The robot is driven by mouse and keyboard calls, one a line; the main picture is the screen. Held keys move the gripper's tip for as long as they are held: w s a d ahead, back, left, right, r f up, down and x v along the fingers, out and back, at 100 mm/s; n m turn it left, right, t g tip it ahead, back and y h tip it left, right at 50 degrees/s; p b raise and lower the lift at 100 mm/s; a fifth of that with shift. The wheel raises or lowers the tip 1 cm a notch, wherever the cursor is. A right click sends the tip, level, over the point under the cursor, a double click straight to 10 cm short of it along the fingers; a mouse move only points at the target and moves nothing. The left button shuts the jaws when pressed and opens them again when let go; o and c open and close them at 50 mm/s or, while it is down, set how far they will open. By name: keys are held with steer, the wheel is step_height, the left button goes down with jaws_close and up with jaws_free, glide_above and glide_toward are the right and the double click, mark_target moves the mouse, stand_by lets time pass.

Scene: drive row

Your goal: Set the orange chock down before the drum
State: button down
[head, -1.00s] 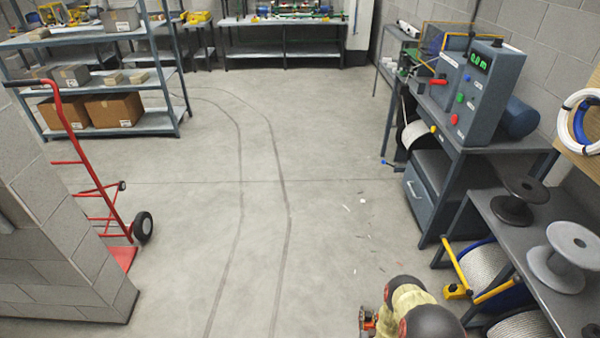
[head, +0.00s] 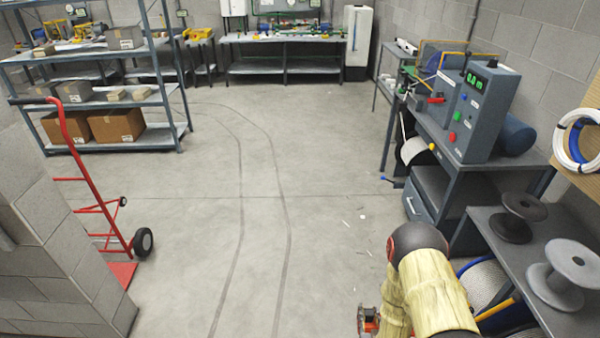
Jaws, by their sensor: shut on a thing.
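My gripper (head: 367,321) shows small at the bottom edge, left of my pale-sleeved arm, low over the floor. It is shut on the orange chock (head: 369,326), of which only a small orange part shows; the arm hides the rest. A drum (head: 484,281) wound with pale cable, with a blue rim, stands under the right-hand bench, to the right of my arm and partly hidden by it. Another wound drum (head: 516,320) shows in part nearer, beside a yellow bar (head: 496,310). The gripper is left of both drums and apart from them.
A bench (head: 497,238) with empty spools stands at right, beyond it a grey control box (head: 474,112) on a workbench. A block wall (head: 60,260) and a red hand truck (head: 95,190) stand at left. Shelving (head: 110,95) stands behind.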

steer(key=shift+y, duration=0.3)
steer(key=r, duration=0.2)
steer(key=a+r, duration=0.1)
steer(key=r, duration=0.4)
steer(key=shift+a+r+p, duration=0.25)
steer(key=shift+a+p, duration=0.05)
steer(key=shift+a, duration=0.1)
step_height(320, 180, up, 6)
steer(key=w+a, duration=0.2)
steer(key=shift+w+r+n+p, duration=0.15)
steer(key=shift+n+p, duration=0.15)
steer(key=shift+n, duration=0.1)
steer(key=shift+w, duration=0.1)
